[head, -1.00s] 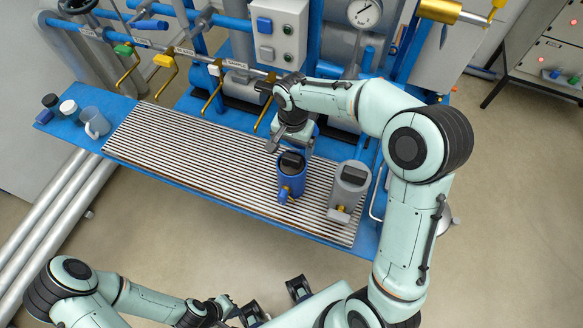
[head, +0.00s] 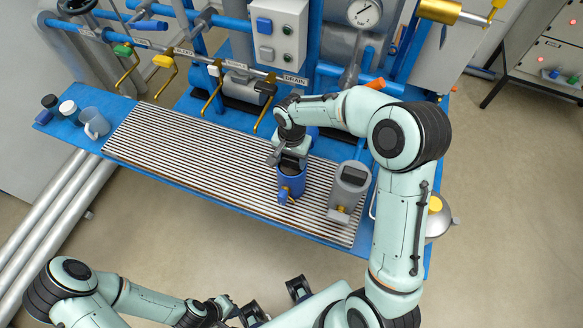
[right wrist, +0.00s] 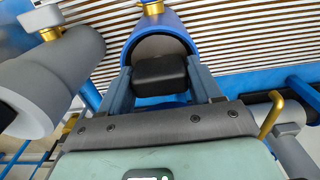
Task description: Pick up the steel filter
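The grey steel filter (head: 345,195), with a dark top and a brass fitting low in front, stands upright on the ribbed mat. It also shows in the right wrist view at the left (right wrist: 50,75). A blue filter (head: 291,184) stands just left of it. My right gripper (head: 291,160) is at the top of the blue filter, not at the steel one. In the right wrist view its two fingers (right wrist: 160,80) are apart, one on each side of the blue filter's black top block; firm contact is not clear. My left gripper (head: 235,309) is low in the picture, away from both filters.
The ribbed mat (head: 190,160) lies on a blue bench with free room to the left. A mug (head: 95,123) and small jars stand at its far left end. A round metal vessel (head: 437,218) is right of my right arm.

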